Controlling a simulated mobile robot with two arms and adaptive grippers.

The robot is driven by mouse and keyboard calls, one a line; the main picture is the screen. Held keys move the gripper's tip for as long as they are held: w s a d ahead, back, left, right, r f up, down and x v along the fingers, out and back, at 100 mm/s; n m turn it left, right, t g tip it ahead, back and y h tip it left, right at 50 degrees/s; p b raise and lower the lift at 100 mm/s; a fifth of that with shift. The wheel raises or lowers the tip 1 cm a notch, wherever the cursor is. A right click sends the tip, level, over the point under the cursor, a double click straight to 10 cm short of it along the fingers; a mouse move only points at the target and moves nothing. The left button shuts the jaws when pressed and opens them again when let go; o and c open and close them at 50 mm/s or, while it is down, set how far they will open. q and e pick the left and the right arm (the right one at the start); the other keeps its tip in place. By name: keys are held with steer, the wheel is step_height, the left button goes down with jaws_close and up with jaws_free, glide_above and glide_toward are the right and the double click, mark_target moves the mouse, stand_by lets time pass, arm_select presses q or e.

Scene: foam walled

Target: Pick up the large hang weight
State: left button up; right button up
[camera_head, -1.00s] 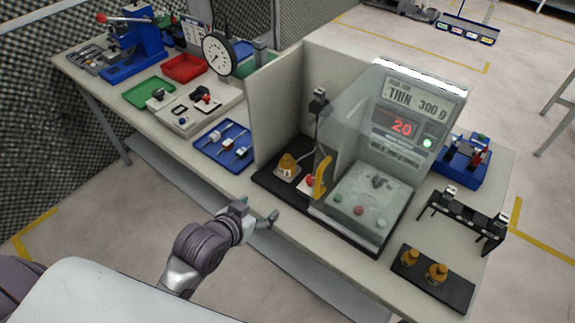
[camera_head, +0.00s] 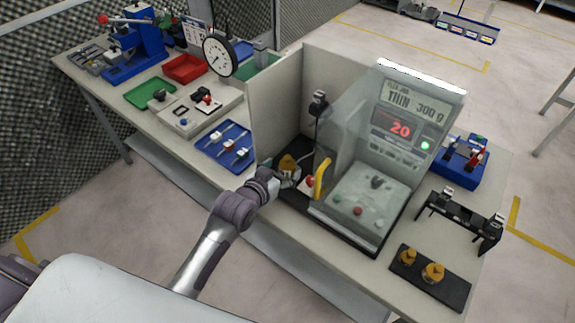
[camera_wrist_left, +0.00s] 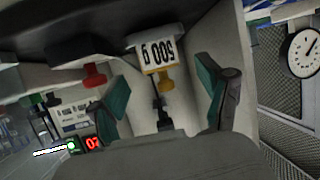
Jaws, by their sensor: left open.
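A brass weight (camera_head: 287,161) stands on the black base at the left of the testing machine. In the left wrist view, a white label reading 500 g (camera_wrist_left: 155,47) appears upside down, with a yellow-brass part (camera_wrist_left: 165,82) beside it. My left gripper (camera_head: 283,178) is at the near side of this weight and partly covers it. In the wrist view its two teal-padded fingers (camera_wrist_left: 163,95) are spread apart, with the brass part between their lines and nothing clamped. Two smaller-looking brass weights, one (camera_head: 408,257) and another (camera_head: 433,272), stand on a black plate at the right.
A grey side panel (camera_head: 275,110) rises to the left. A blue tray (camera_head: 224,147) lies farther left. The display reads 20.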

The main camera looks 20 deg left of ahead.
mark_target(287, 165)
arm_select(q)
steer(key=x, duration=0.4)
steer(key=shift+w+p, duration=0.2)
steer(key=shift+p, duration=0.2)
steer(key=shift+s+r, duration=0.1)
